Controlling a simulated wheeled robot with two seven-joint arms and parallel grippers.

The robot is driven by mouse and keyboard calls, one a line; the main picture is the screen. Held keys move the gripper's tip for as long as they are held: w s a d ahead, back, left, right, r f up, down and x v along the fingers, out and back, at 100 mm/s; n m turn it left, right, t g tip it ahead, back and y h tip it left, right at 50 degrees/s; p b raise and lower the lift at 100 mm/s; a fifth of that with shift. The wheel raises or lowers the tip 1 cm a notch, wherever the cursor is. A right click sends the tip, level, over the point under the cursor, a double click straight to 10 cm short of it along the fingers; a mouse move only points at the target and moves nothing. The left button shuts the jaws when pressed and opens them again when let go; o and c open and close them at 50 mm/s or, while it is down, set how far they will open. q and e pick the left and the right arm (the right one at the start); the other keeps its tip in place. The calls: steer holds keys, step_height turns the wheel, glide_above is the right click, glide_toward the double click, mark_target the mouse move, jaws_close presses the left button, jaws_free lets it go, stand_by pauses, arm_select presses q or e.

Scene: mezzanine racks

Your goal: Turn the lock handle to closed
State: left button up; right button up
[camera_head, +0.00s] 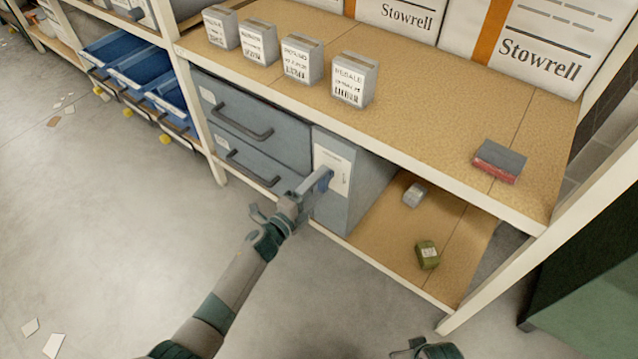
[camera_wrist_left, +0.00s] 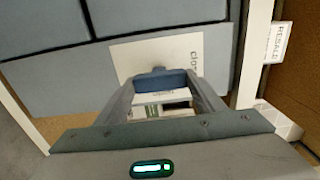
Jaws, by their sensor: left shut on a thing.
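The lock handle (camera_head: 323,178) is a small blue piece on the front of a narrow grey cabinet (camera_head: 335,217) under the shelf. A white label plate (camera_head: 343,163) lies behind it. My left gripper (camera_head: 314,186) reaches the cabinet front and is shut on the handle. In the left wrist view the blue handle (camera_wrist_left: 160,78) sits between the fingertips, in front of the label plate (camera_wrist_left: 140,55). Part of the word "closed" shows at the plate's right edge. The fingers hide part of the plate and handle. My right gripper (camera_head: 427,349) is partly cut off at the bottom edge.
Grey drawers (camera_head: 250,130) with dark bar handles adjoin the cabinet on the left. Small grey boxes (camera_head: 354,79) and a red-and-grey box (camera_head: 499,161) stand on the shelf above. A green item (camera_head: 427,255) lies on the lower shelf. The floor at left is mostly clear.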

stand_by(0.3)
arm_select(q)
steer(key=o, duration=1.1)
steer(key=shift+c, duration=0.2)
steer(key=shift+v, duration=0.9)
steer(key=v, duration=1.5)
steer(key=shift+s+a, duration=0.2)
steer(key=shift+s, duration=0.1)
arm_select(e)
steer(key=shift+w+f, duration=0.1)
steer(key=shift+f, duration=0.05)
